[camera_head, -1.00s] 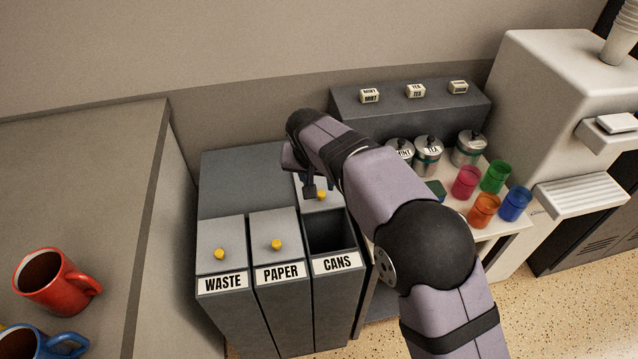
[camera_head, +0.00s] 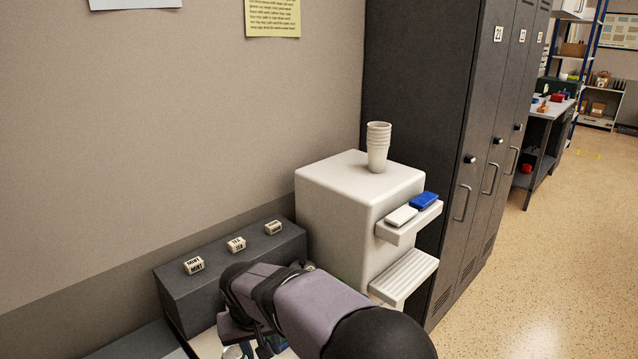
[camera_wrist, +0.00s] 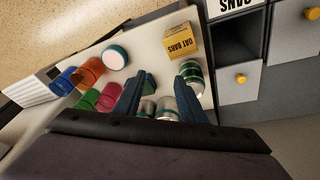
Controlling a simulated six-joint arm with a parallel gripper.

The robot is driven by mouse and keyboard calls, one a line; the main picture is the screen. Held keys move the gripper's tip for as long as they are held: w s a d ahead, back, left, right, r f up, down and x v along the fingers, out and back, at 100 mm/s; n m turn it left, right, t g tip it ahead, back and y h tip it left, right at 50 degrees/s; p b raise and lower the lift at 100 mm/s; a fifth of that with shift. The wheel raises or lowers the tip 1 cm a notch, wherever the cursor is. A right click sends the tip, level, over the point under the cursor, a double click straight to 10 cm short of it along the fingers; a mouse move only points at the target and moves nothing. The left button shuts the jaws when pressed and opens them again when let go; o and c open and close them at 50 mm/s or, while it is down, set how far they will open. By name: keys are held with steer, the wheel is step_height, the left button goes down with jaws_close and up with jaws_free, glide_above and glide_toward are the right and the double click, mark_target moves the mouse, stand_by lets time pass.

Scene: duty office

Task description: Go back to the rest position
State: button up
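My gripper (camera_wrist: 168,76) shows in the wrist view with its two dark blue fingers apart and nothing between them. It is above the tea counter (camera_wrist: 205,100), where several lidded tins stand below and beside the fingers. In the head view my arm reaches in from the bottom edge, and my gripper (camera_head: 248,345) is low in the picture, in front of the dark ledge (camera_head: 215,262). My arm and the frame edge hide most of the counter there.
Coloured cups (camera_wrist: 90,72), a round white-topped tin (camera_wrist: 115,57) and a yellow oat bars box (camera_wrist: 181,42) stand on the counter. The open cans bin (camera_wrist: 238,45) is beside it. A white machine (camera_head: 345,215) with stacked cups (camera_head: 378,148) and dark lockers (camera_head: 425,110) stand to the right.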

steer(key=s+d+r+m+g+p, duration=0.1)
steer(key=s+d+r+p, duration=0.15)
steer(key=d, duration=0.55)
steer(key=s+d+r+p, duration=0.15)
steer(key=s+d, duration=0.25)
steer(key=d, duration=0.5)
steer(key=s+d+m+g+p, duration=0.2)
steer(key=s+d+p, duration=0.1)
steer(key=s+d, duration=0.7)
steer(key=s, duration=0.3)
steer(key=shift+s+d+r, duration=0.2)
steer(key=shift+s+r, duration=0.15)
steer(key=shift+s, duration=0.05)
